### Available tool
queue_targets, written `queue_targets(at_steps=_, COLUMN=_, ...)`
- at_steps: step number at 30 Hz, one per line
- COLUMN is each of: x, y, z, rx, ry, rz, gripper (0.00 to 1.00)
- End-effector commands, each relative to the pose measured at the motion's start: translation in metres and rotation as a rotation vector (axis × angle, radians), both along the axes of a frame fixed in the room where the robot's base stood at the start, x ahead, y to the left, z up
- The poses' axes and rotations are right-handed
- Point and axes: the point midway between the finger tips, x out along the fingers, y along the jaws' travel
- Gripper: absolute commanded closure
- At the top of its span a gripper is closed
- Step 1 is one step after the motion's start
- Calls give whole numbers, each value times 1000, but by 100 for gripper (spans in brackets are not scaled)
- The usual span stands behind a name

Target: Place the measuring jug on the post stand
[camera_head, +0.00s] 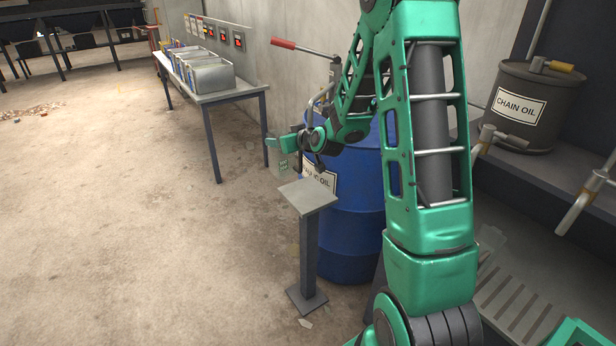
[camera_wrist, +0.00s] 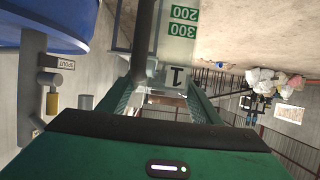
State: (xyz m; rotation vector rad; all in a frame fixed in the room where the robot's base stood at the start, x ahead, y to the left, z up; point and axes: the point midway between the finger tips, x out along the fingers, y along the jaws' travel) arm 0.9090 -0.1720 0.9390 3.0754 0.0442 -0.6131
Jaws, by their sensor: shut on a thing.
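The clear measuring jug (camera_head: 282,164) hangs below my gripper (camera_head: 284,143) in the head view, small and partly hidden by the arm's end. In the wrist view the jug (camera_wrist: 180,48) shows see-through walls, green 200 and 300 marks and a dark upright bar, with my gripper (camera_wrist: 165,98) shut on it. The picture there is upside down; the jug seems upright. The post stand (camera_head: 308,196) has a square grey top on a thin post with a square foot. Its top is bare. The jug appears just behind and left of that top, apart from it as far as I can tell.
A blue drum (camera_head: 350,225) stands close behind and right of the post stand. A table (camera_head: 228,95) with metal bins is at the back left. A dark chain oil drum (camera_head: 540,105) and pipe spouts are at right. Open floor lies left of the stand.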

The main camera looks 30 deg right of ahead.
Motion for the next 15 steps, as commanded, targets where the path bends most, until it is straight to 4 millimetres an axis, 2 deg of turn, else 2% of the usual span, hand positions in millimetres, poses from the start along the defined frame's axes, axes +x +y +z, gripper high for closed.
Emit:
queue_targets(at_steps=1, x=-4, y=-13, z=-8, rx=2, ry=4, rz=-7, gripper=81)
queue_targets(at_steps=9, x=-22, y=-62, z=-40, rx=3, ry=3, rz=-5, gripper=81)
queue_targets(at_steps=15, x=-30, y=-84, z=-54, rx=2, ry=1, rz=0, gripper=81)
